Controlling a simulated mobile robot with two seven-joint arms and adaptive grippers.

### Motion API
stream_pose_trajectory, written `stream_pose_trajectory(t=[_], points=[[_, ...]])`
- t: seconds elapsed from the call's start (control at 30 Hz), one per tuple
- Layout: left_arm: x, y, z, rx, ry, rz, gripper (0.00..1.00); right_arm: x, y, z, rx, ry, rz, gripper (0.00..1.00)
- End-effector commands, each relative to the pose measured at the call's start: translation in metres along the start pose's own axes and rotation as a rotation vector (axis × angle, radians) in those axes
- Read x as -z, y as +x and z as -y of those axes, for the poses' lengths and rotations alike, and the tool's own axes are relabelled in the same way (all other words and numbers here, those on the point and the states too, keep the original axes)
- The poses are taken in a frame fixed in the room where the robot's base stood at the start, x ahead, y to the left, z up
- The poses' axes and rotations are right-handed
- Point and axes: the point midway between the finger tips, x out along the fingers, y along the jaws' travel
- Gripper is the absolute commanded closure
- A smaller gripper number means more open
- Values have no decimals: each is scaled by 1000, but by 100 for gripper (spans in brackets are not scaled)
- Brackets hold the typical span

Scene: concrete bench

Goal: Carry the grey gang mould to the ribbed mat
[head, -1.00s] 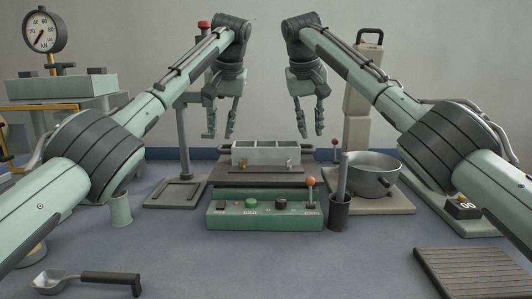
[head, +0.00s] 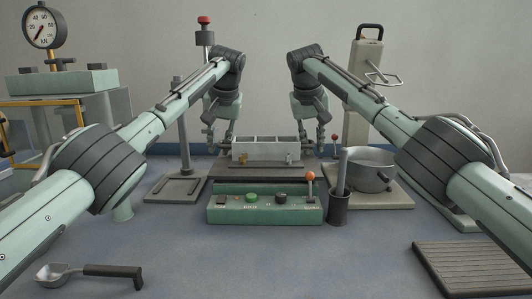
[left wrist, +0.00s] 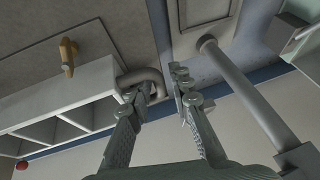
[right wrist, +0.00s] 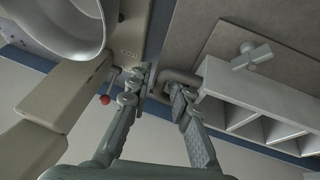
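The grey gang mould (head: 268,152) is an open box with compartments, on a dark plate at the bench's middle. Brass and grey clamps show on its front. A bent handle (left wrist: 150,78) sticks out of its left end and another (right wrist: 182,77) out of its right end. My left gripper (head: 219,141) is open at the left end, its fingertips (left wrist: 158,88) either side of that handle. My right gripper (head: 326,140) is open at the right end, its fingertips (right wrist: 155,88) close around the other handle. The ribbed mat (head: 475,268) lies bare at the front right.
A green control box (head: 264,205) with an orange-knobbed lever stands in front of the mould. A dark cup (head: 338,208) and a metal pan (head: 371,170) are to its right, a stand (head: 184,140) to its left. A scoop (head: 95,272) lies front left. The front middle is clear.

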Motion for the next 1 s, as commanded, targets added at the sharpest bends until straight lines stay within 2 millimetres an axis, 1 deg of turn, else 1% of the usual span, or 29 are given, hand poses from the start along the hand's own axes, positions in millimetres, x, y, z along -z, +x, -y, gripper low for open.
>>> stream_pose_trajectory(t=[0.3, 0.47, 1.0], points=[[0, 2, 0, -1, 1, 0, 80, 0, 2, 0, 0, -1, 0, 80], [0, 2, 0, -1, 1, 0, 99, 0, 2, 0, 0, -1, 0, 100], [0, 2, 0, -1, 1, -1, 100, 0, 2, 0, 0, -1, 0, 100]])
